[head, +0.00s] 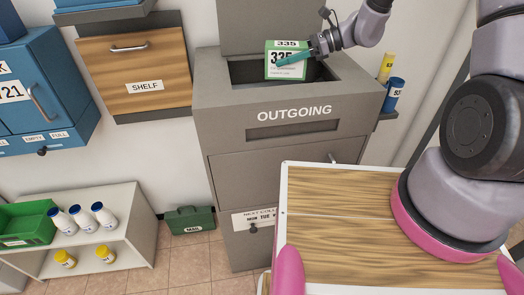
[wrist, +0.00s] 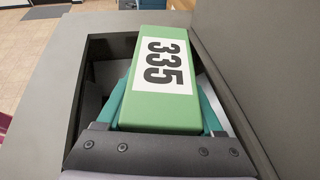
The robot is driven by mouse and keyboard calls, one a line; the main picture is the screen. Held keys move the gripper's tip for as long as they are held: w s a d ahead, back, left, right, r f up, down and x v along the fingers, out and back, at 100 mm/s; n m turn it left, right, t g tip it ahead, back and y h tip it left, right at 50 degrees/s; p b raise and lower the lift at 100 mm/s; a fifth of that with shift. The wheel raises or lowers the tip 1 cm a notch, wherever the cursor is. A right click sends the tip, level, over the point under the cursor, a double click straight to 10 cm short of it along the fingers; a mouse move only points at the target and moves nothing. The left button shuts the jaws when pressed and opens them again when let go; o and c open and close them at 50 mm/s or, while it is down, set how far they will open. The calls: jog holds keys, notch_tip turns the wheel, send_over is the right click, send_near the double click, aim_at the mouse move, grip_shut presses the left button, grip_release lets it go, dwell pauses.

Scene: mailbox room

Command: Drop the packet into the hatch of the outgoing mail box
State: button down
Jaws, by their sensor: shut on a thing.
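A green packet (head: 285,72) with a white label reading 335 is held over the open hatch (head: 245,72) in the top of the grey outgoing mail box (head: 225,115). My gripper (head: 295,60) is shut on the packet, with teal fingers along its sides. In the wrist view the packet (wrist: 155,105) lies between the two fingers (wrist: 165,110), above the dark opening (wrist: 100,55). The packet's lower edge overlaps the opening in the head view; how deep it sits is hard to tell. The hatch lid (head: 255,25) stands raised behind the opening.
A wooden-topped surface (head: 330,190) lies in front of the box. A side shelf (head: 390,115) holds a yellow bottle (head: 386,68) and a blue cup (head: 394,94). A blue cabinet (head: 50,100) and a wooden SHELF drawer (head: 125,70) are at left. A low white shelf (head: 150,225) holds bottles.

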jog(key=shift+f, duration=0.5)
grip_release()
jog(key=v, duration=1)
jog(key=shift+d, duration=0.4)
jog(key=shift+r, duration=0.1)
